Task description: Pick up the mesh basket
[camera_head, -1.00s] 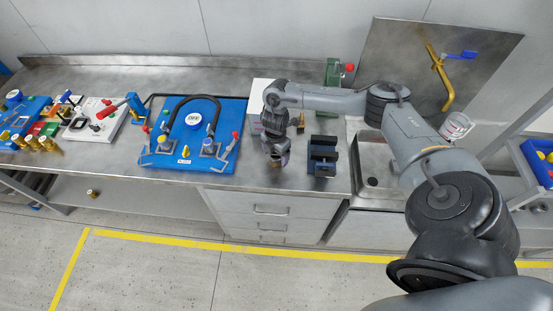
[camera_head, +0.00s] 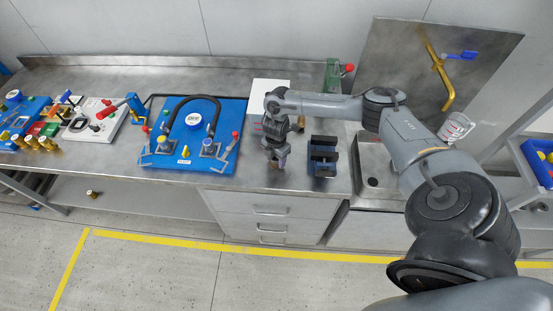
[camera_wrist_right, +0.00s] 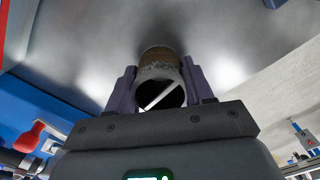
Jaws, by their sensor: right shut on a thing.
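My right gripper (camera_head: 279,161) is above the steel bench, between the blue pump board and the black block. In the right wrist view its two purple fingers (camera_wrist_right: 161,92) are shut on either side of a hollow, speckled brown-grey cylinder, which I take to be the mesh basket (camera_wrist_right: 159,63). Its open end faces the camera, with a pale bar slanting across the dark opening. In the head view the basket is mostly hidden by the gripper and too small to make out. My left gripper is not in view.
The blue pump board (camera_head: 198,128) with a black hose stands left of my gripper. A black block (camera_head: 322,156) stands close on its right, a white box (camera_head: 270,92) behind. Farther right are a sink (camera_head: 374,165) with a brass tap (camera_head: 440,75) and a clear cup (camera_head: 456,127).

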